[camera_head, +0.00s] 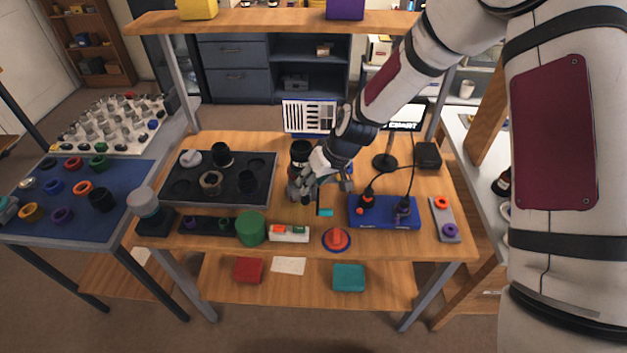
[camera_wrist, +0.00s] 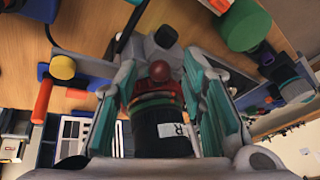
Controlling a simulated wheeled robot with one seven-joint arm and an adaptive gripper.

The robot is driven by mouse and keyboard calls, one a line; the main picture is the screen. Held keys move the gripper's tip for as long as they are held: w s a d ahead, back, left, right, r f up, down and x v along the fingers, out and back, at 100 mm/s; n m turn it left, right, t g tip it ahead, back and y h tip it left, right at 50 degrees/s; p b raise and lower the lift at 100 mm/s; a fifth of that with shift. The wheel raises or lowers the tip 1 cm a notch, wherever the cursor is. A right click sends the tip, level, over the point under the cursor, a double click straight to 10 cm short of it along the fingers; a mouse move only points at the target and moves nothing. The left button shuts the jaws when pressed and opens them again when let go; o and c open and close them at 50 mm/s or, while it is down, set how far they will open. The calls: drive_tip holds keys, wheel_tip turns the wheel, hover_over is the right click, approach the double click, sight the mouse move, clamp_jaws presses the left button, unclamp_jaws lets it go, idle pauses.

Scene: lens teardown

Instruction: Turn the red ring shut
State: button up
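A black lens barrel (camera_wrist: 160,130) with a white label marked R stands between my gripper's fingers in the wrist view. Near its end it carries a red ring (camera_wrist: 166,90), with green and orange bands below. A dark red round knob (camera_wrist: 160,71) shows just beyond the ring. My gripper (camera_wrist: 160,82) has one teal-padded finger on each side of the ring; whether the pads touch it I cannot tell. In the head view my gripper (camera_head: 304,187) is low over the middle of the workbench. A black cylinder (camera_head: 300,150) shows just behind it; the ring is mostly hidden there.
A grey tray (camera_head: 258,190) with dark cups lies left of my gripper. A blue block (camera_head: 385,213) with cabled plugs is at right. A green cylinder (camera_head: 251,228) and a red knob on a blue disc (camera_head: 337,239) stand near the front edge. A black stand (camera_head: 386,161) is behind.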

drive_tip(key=shift+c, duration=0.4)
clamp_jaws()
drive_tip(key=shift+s+a+m, duration=0.1)
drive_tip(key=shift+a+m, duration=0.1)
drive_tip(key=shift+m, duration=0.1)
drive_tip(key=shift+s+a+m+t+h+p, duration=0.25)
drive_tip(key=shift+a+m+p, duration=0.2)
drive_tip(key=shift+m, duration=0.35)
drive_tip(key=shift+a+m+t+h+p, duration=0.5)
drive_tip(key=shift+a+m, duration=0.4)
drive_tip(key=shift+m, duration=0.5)
drive_tip(key=shift+w+a+m+t+h+p, duration=0.15)
drive_tip(key=shift+a+m+h+p, duration=0.4)
drive_tip(key=shift+m, duration=0.6)
drive_tip(key=shift+w+a+m+t+h+p, duration=0.1)
drive_tip(key=shift+a+m+t+h+p, duration=0.25)
drive_tip(key=shift+a+m, duration=0.6)
drive_tip(key=shift+m, duration=0.5)
